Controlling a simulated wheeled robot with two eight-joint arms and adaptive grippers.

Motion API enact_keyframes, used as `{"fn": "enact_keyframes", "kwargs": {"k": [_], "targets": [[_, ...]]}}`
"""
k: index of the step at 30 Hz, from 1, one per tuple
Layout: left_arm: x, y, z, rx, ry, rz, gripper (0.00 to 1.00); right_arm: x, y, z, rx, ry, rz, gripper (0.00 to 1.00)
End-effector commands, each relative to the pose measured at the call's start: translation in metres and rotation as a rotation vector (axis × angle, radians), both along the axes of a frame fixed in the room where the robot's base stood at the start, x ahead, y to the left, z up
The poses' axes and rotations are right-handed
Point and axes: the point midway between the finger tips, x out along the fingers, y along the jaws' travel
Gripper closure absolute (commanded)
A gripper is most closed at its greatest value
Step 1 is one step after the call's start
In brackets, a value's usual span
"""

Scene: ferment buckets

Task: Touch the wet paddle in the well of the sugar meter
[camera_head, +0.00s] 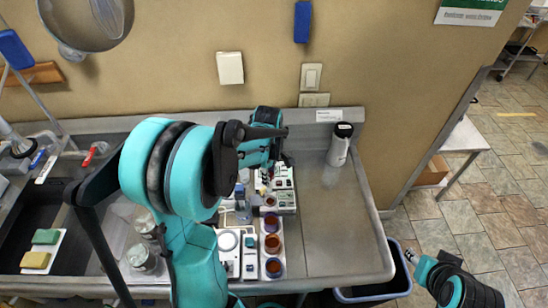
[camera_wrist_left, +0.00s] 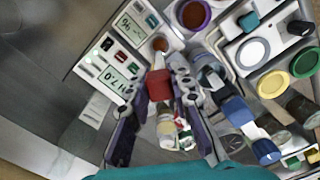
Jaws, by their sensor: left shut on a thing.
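My left gripper (camera_head: 281,158) is over the instruments on the counter; its fingers are small and dark in the head view. In the left wrist view its fingers (camera_wrist_left: 157,92) are closed on a red-handled piece (camera_wrist_left: 159,85), apparently the paddle. A pale stem runs from it to a brown, rounded end (camera_wrist_left: 160,45). This end lies close to the white meters with grey displays, reading about 9.6 (camera_wrist_left: 130,27) and 7.0 (camera_wrist_left: 112,82). I cannot tell whether it touches a meter or which well it is at. My right gripper (camera_head: 411,256) is at the lower right, away from the counter.
Several cups of dark liquid (camera_head: 272,244) stand in a row on the counter. A white scale (camera_head: 228,241), jars (camera_head: 141,257) and a sink with sponges (camera_head: 36,260) lie left. A white canister (camera_head: 340,144) stands at the back right. The right counter (camera_head: 335,220) is clear.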

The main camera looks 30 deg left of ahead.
Motion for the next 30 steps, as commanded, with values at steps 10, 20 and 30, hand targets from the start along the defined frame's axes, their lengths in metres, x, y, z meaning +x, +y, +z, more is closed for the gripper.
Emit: {"fn": "enact_keyframes", "kwargs": {"k": [10, 20, 30], "targets": [[-0.001, 0.000, -0.024, 0.000, 0.000, -0.001, 1.00, 0.000, 0.000, -0.017, 0.000, 0.000, 0.000, 0.60], [0.000, 0.000, -0.055, 0.000, 0.000, -0.001, 1.00, 0.000, 0.000, -0.041, 0.000, 0.000, 0.000, 0.60], [0.000, 0.000, -0.058, 0.000, 0.000, -0.001, 1.00, 0.000, 0.000, -0.044, 0.000, 0.000, 0.000, 0.60]]}}
